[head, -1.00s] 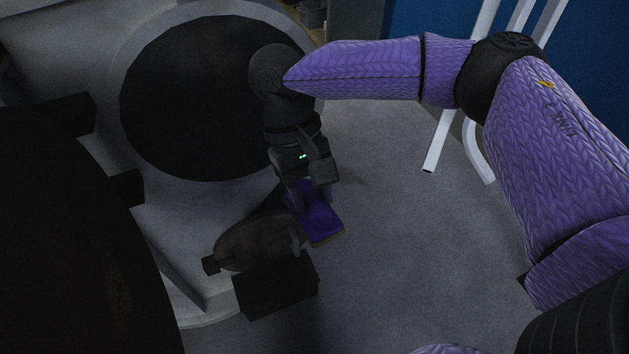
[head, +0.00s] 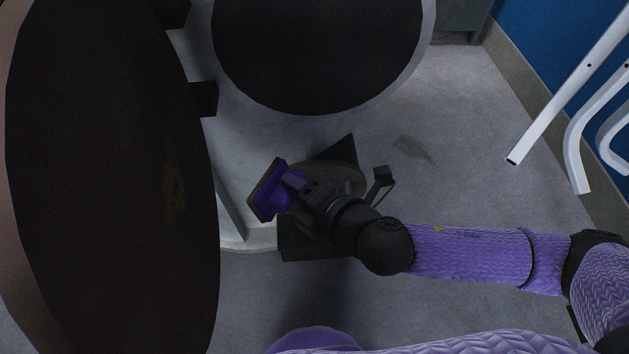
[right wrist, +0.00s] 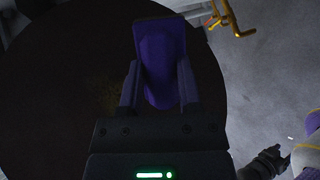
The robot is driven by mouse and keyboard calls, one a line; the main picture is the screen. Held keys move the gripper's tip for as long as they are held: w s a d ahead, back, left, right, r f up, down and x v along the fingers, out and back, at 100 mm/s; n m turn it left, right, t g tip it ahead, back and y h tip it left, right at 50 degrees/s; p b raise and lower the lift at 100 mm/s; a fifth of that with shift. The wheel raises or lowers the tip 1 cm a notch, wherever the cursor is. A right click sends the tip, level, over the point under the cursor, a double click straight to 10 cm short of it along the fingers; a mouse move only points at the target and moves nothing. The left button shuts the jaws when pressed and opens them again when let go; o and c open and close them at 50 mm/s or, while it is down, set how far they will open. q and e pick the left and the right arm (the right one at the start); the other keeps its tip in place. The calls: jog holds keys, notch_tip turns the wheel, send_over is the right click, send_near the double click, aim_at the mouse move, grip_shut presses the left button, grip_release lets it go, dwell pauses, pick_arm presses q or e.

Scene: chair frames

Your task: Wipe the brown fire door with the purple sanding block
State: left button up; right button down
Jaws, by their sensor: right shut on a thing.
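The brown fire door (head: 110,220) is a large, dark round disc at the left of the head view. A dull yellowish smudge (head: 174,187) marks its face. My right gripper (head: 284,188) is shut on the purple sanding block (head: 266,195), whose flat pad side faces left towards the door. A gap shows between block and door in the head view. In the right wrist view the block (right wrist: 160,65) sits between the fingers, with the dark door (right wrist: 60,75) behind it. A dark shape at that view's lower right may be my left gripper (right wrist: 262,165); its jaws are unclear.
A pale machine with a round dark disc (head: 318,50) stands behind my gripper. A dark block-like part (head: 300,245) is below my wrist. White bent tubes (head: 570,90) are at the upper right. Grey floor (head: 450,130) lies open between. A golden handle (right wrist: 235,18) shows in the wrist view.

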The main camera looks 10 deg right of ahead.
aim_at(284, 203)
jog(key=n+g+y, duration=0.1)
jog(key=y, duration=0.1)
jog(key=s+a+r+n+g+y, duration=0.1)
jog(key=y, duration=0.1)
jog(key=s+a+n+g+y+b, duration=0.1)
jog(key=n+y, duration=0.1)
jog(key=shift+s+r, duration=0.2)
jog(key=shift+r, duration=0.05)
pick_arm(q)
jog(key=shift+a+p, duration=0.15)
jog(key=shift+p, duration=0.4)
pick_arm(e)
jog(key=s+a+r+n+g+y, duration=0.1)
jog(key=s+a+r+g+y, duration=0.1)
jog(key=a, duration=0.5)
jog(key=shift+s+r+y, duration=0.15)
jog(key=shift+s+y, duration=0.45)
jog(key=shift+s, duration=0.2)
pick_arm(q)
jog(key=shift+a+r, duration=0.1)
jog(key=shift+a, duration=0.1)
pick_arm(e)
jog(key=shift+a, duration=0.5)
pick_arm(q)
jog(key=shift+s+r, duration=0.15)
pick_arm(e)
jog(key=shift+s+a, duration=0.1)
jog(key=shift+a, duration=0.2)
